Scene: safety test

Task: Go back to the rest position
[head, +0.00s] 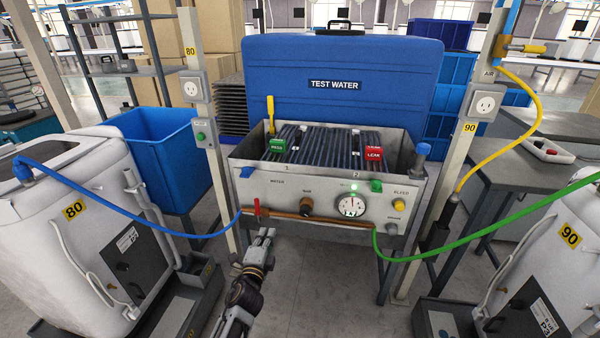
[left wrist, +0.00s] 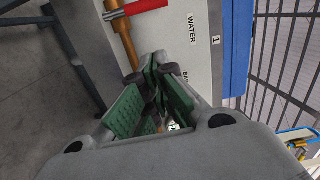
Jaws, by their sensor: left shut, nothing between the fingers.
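My left gripper (head: 266,236) is shut and empty in front of the test bench (head: 270,190), just below its copper pipe (head: 285,214). In the left wrist view its green-padded fingers (left wrist: 152,90) meet close to the bench's front panel, near the "WATER" label. The red-handled valve (head: 257,208) is just above and left of the gripper; its red handle also shows in the left wrist view (left wrist: 143,6). My right gripper is in neither view.
A blue hose (head: 120,206) runs to the bench from the left, a green hose (head: 480,232) from the right. White units (head: 65,240) (head: 555,265) stand on both sides. A gauge (head: 352,205) is on the panel. Floor shows clear below the bench (head: 320,290).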

